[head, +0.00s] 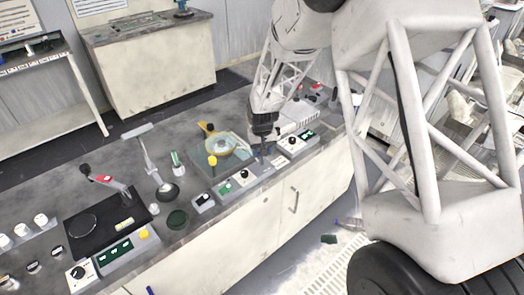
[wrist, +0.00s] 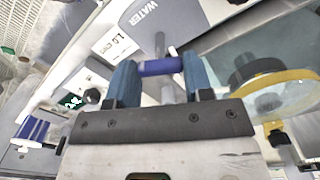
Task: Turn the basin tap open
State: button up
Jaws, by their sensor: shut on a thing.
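My gripper (head: 263,148) reaches down over the long bench between the yellow-ringed platen and the control boxes at the bench front. In the wrist view, the two blue fingers of my gripper (wrist: 160,72) are shut on a short blue cylindrical tap handle (wrist: 158,67). The handle lies crosswise between the fingers, with a grey stem below it. A grey panel lettered "WATER" (wrist: 146,14) is just beyond it. In the head view my gripper hides the handle, and I cannot make out the basin.
The yellow-ringed platen (head: 207,128) is left of my gripper; its yellow ring (wrist: 292,76) is at right in the wrist view. Grey control boxes (head: 240,180) line the bench front. A black plate with a red-ended lever (head: 104,179) is farther left.

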jog(key=n, duration=0.3)
jog(key=shift+n, duration=0.3)
dwell(0.4)
jog(key=o, duration=0.9)
jog(key=shift+r, duration=0.15)
jog(key=shift+r, duration=3.75)
